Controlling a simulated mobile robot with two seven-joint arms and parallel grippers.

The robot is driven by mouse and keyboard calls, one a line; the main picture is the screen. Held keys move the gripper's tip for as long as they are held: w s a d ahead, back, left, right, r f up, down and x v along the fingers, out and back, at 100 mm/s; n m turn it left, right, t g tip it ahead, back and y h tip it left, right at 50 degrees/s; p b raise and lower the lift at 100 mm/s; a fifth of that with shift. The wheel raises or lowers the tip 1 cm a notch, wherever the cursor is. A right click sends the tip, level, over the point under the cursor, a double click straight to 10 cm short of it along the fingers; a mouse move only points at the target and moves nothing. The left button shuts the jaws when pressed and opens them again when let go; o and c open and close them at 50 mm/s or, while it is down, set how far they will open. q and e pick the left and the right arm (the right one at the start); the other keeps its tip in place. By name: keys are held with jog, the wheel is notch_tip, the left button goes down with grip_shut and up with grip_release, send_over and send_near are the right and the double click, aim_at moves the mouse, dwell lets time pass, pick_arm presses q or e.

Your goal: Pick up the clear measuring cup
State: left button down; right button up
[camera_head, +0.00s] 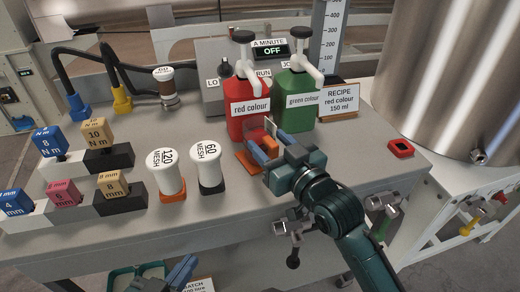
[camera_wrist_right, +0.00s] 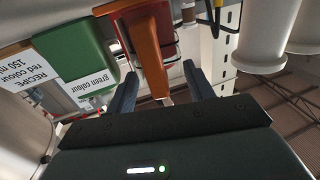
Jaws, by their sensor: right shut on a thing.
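My right gripper (camera_head: 262,140) reaches over the table in front of the red bottle. Its blue fingers are closed about an orange piece (camera_head: 265,144), which also shows between the fingers in the right wrist view (camera_wrist_right: 150,55). A flat orange base (camera_head: 246,160) lies under the fingertips. The clear measuring cup cannot be made out for certain; a small pale, see-through edge shows by the far fingertip, and I cannot tell whether it is part of the cup. My left gripper (camera_head: 180,273) is low at the bottom edge, partly cut off, with its opening unclear.
A red colour bottle (camera_head: 249,106) and green colour bottle (camera_head: 295,102) stand just behind the right gripper. White mesh containers (camera_head: 166,172) (camera_head: 209,166) stand to its left. A recipe sign (camera_head: 341,100) and a large steel tank (camera_head: 440,75) are on the right. Several labelled blocks sit at left.

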jog(key=c, duration=0.4)
jog(key=shift+c, duration=0.4)
jog(key=shift+r, duration=0.1)
